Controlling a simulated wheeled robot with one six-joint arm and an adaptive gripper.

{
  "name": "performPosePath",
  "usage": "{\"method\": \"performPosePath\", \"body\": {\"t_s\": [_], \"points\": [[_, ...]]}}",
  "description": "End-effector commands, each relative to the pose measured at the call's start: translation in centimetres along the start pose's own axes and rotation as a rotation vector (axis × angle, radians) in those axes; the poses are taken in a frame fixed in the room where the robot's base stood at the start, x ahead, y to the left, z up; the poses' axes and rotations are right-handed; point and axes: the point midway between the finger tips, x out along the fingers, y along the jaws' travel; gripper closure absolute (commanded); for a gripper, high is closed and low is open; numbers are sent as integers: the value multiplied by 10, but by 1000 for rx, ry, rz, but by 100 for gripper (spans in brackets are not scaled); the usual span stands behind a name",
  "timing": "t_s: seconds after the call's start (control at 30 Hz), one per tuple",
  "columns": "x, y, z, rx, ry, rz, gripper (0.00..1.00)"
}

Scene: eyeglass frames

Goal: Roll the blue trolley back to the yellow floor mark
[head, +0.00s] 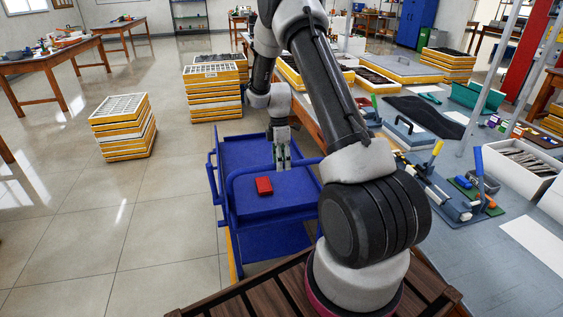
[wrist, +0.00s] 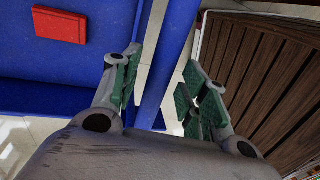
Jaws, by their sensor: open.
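The blue trolley (head: 285,205) stands on the tiled floor in front of me, left of the workbench. A red box (head: 264,186) lies on its top deck. My gripper (head: 283,166) points down at the trolley's near handle rail. In the wrist view, the fingers of my gripper (wrist: 162,63) are apart, with the blue rail (wrist: 176,50) running between them; I cannot tell whether either finger touches it. The red box (wrist: 59,25) shows at upper left there. A thin yellow strip (head: 233,255) shows along the trolley's lower left side; whether it is the floor mark is unclear.
Stacks of yellow-edged trays (head: 124,140) stand on the floor left of and behind (head: 214,95) the trolley. The grey workbench (head: 440,160) with tools runs close along the right. The floor (head: 160,230) left of the trolley is clear.

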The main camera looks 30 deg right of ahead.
Motion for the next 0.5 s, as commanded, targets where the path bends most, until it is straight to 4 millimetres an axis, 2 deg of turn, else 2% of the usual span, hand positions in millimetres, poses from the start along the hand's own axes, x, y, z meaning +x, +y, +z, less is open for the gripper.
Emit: {"method": "performPosePath", "body": {"t_s": [0.17,0.27,0.37,0.5], "points": [[-1,0,0,0,0,-1,56],[-8,0,0,0,0,1,56],[-24,1,0,0,1,3,56],[-56,1,0,0,1,4,56]]}}
